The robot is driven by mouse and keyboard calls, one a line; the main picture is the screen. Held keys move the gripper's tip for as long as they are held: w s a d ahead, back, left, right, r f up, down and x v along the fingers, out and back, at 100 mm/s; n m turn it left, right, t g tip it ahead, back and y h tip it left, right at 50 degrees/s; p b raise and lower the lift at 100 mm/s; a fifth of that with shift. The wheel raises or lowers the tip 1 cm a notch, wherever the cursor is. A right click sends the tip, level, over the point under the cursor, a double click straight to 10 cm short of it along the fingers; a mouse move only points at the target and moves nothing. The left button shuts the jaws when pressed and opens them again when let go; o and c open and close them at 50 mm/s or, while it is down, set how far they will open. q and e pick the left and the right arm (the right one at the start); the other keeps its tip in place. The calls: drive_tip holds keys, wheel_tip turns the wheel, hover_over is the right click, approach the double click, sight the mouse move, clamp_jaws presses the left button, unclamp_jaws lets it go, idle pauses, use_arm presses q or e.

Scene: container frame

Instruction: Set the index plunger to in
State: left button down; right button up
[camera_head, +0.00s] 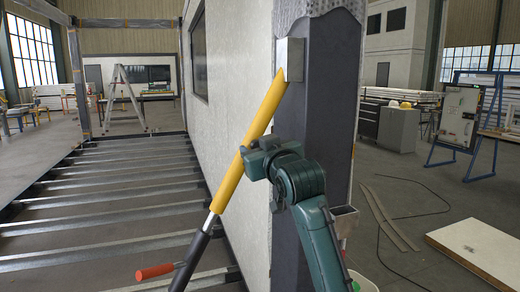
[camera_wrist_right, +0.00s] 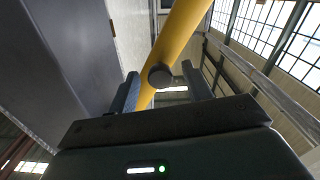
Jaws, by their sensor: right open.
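A yellow prop tube (camera_head: 250,138) leans at a slant against the wall panel, its top end at a metal bracket (camera_head: 289,60). In the right wrist view a dark round knob, the index plunger (camera_wrist_right: 160,75), stands out from the yellow tube (camera_wrist_right: 182,40). My right gripper (camera_head: 250,152) is beside the tube in the head view and hides the plunger there. In the wrist view its two fingers (camera_wrist_right: 162,90) are apart, one on each side of the knob, with gaps between. How far the plunger sticks out is unclear. My left gripper is not in view.
A dark post (camera_head: 325,120) stands close to my right arm. A steel floor frame (camera_head: 110,190) lies to the left.

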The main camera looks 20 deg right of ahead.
drive_tip(key=shift+s, duration=0.1)
drive_tip(key=s+b, duration=0.2)
drive_tip(key=s, duration=1.1)
drive_tip(key=shift+d+b, duration=0.2)
drive_tip(key=shift+b, duration=0.15)
drive_tip(key=shift+f, duration=0.1)
wheel_tip(320, 180, down, 28)
drive_tip(key=a+g+y, duration=0.1)
drive_tip(key=a+g, duration=0.1)
drive_tip(key=g, duration=0.2)
drive_tip(key=s+a+f+g, duration=0.1)
drive_tip(key=s+f+g, duration=0.1)
drive_tip(key=s+f, duration=0.8)
drive_tip(key=s+a+f+g+y, duration=0.1)
drive_tip(key=s+f, duration=0.9)
drive_tip(key=f, duration=0.5)
drive_tip(key=shift+s+g, duration=0.2)
drive_tip(key=shift+g, duration=0.2)
drive_tip(key=shift+a, duration=0.1)
